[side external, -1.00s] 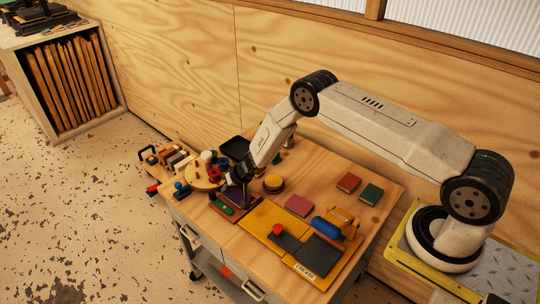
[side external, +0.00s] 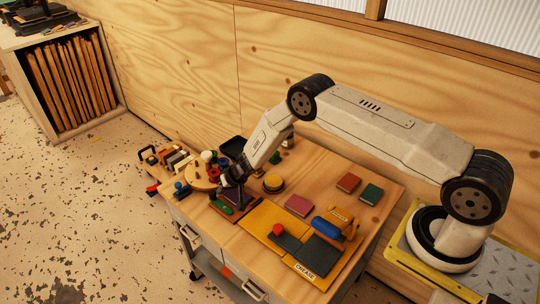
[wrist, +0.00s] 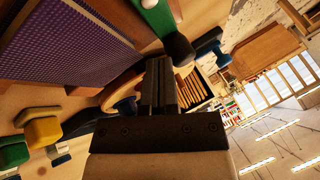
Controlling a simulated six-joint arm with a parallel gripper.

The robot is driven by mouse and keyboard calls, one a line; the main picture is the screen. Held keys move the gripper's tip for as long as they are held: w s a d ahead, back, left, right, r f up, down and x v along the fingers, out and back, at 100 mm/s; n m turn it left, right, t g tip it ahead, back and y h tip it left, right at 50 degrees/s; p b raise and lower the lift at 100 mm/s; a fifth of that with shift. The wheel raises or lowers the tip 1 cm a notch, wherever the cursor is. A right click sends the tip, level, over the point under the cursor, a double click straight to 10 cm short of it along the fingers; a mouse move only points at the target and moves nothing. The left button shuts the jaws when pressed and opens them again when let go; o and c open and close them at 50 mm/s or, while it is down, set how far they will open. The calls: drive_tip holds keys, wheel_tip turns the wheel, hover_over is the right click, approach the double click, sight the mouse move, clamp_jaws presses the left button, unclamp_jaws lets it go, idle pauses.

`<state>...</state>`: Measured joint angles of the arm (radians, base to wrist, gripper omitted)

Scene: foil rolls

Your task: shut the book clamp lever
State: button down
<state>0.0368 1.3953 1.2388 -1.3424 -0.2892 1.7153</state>
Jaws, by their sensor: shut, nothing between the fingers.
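A purple patterned book (wrist: 65,45) fills the upper left of the wrist view, with brown boards along its edge. In the side view, it sits at the table's front left (side external: 237,197), partly covered by my gripper (side external: 232,184). A green bar (side external: 221,207) lies beside it; a green piece (wrist: 158,15) also shows at the top of the wrist view. A black rounded knob (wrist: 179,48) shows near my fingertips (wrist: 158,66). I cannot tell for sure which part is the clamp lever. My gripper is shut and empty, close to the knob; contact is unclear.
A round wooden stand (side external: 200,178) with coloured pieces is left of my gripper. A yellow crease board (side external: 272,222) with a dark, red-knobbed bar lies to the right. A blue roller (side external: 326,227) and several small books (side external: 348,183) lie farther right.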

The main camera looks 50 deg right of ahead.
sight(214, 199)
drive_tip(key=shift+w+a+n+y, duration=0.15)
drive_tip(key=shift+a+n+y, duration=0.2)
drive_tip(key=shift+n, duration=0.45)
drive_tip(key=shift+w+a+n+g+y, duration=0.1)
drive_tip(key=shift+a+n+g+y, duration=0.1)
drive_tip(key=shift+n+g+y, duration=0.3)
drive_tip(key=shift+w+a+n+g+y, duration=0.1)
drive_tip(key=shift+a+n+g+y, duration=0.1)
drive_tip(key=shift+n, duration=0.5)
drive_tip(key=n, duration=0.1)
drive_tip(key=a+n+g+y, duration=0.1)
drive_tip(key=n, duration=0.1)
drive_tip(key=shift+a+g, duration=0.1)
drive_tip(key=shift+g, duration=0.2)
drive_tip(key=shift+a, duration=0.65)
drive_tip(key=shift+s+a+n+g+y, duration=0.25)
drive_tip(key=shift+a+n+g, duration=0.2)
drive_tip(key=shift+n, duration=0.55)
drive_tip(key=shift+s+a, duration=0.6)
drive_tip(key=shift+a, duration=0.15)
drive_tip(key=shift+s, duration=0.1)
